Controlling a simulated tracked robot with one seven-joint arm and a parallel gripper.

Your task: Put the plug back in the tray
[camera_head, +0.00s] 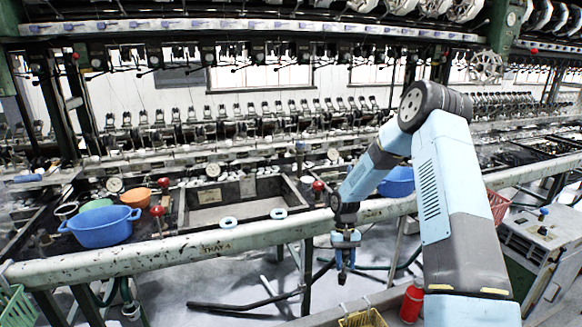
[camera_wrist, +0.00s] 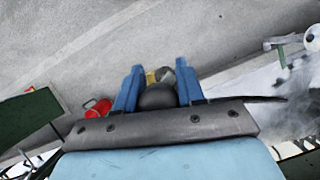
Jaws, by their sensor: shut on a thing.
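My gripper (camera_head: 344,262) hangs in front of the long machine rail in the head view, above the floor. In the wrist view its two blue fingers (camera_wrist: 159,82) are shut on a dark rounded thing (camera_wrist: 157,97), which looks like the plug. Its lower end is hidden. In the head view the plug is too small to make out clearly. A yellow basket (camera_head: 362,319) shows at the bottom edge below my gripper, cut off by the frame. I cannot tell whether it is the tray. A small yellow and grey patch shows beyond the plug in the wrist view.
A rail (camera_head: 165,257) runs along the basins. A blue tub (camera_head: 103,228), an orange bowl (camera_head: 136,197) and a rectangular basin (camera_head: 235,208) lie behind it. A red cylinder (camera_head: 412,304) and a grey cabinet (camera_head: 541,245) stand at the right. Dark hoses lie on the floor.

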